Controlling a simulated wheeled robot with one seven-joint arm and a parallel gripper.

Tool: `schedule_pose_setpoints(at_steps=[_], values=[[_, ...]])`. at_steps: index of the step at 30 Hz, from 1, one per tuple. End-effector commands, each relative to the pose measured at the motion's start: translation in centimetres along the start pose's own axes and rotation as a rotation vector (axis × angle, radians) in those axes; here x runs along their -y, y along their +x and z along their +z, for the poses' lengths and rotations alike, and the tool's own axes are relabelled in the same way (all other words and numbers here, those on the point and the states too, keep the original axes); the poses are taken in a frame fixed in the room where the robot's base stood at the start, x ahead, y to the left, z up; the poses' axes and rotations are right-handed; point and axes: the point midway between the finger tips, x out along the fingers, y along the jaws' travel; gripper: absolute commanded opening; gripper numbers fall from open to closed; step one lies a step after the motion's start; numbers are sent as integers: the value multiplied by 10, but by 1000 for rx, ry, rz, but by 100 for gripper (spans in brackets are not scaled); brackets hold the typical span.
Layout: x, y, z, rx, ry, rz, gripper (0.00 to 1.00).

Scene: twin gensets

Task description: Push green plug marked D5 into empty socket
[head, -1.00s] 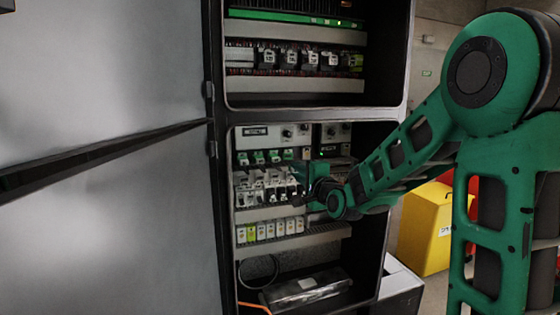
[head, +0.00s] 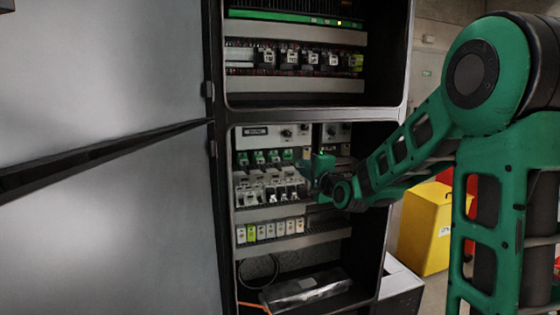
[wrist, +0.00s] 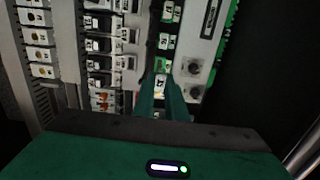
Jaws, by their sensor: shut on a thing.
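My gripper (wrist: 161,88) is shut on a small piece with a pale, lit face between its fingertips, in line with the row of green plugs; I take it to be the green plug D5 (wrist: 160,80), though its marking is not readable. In the head view my gripper (head: 312,166) is at the right end of the green plug row (head: 274,157), in front of the cabinet. The fingers and hand hide most of the held plug and the spot behind it. I cannot tell whether the plug touches a socket, and no empty socket shows clearly.
Black-and-white breakers (head: 262,188) sit just below the plug row, with a row of white and yellow modules (head: 270,230) lower. A grey panel with knobs (wrist: 200,62) lies close beside the fingers. The cabinet door (head: 110,190) stands at left.

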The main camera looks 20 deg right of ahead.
Motion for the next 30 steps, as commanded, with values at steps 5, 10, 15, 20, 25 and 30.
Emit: schedule_pose_setpoints(at_steps=[5, 10, 15, 20, 25, 30], values=[[0, 11, 0, 0, -1, 0, 0], [0, 22, -1, 1, -1, 0, 0], [0, 31, -1, 0, 0, 0, 0], [-1, 41, -2, 0, -1, 0, 0], [0, 50, -2, 0, -1, 0, 0], [0, 54, -3, 0, 0, 1, 0]])
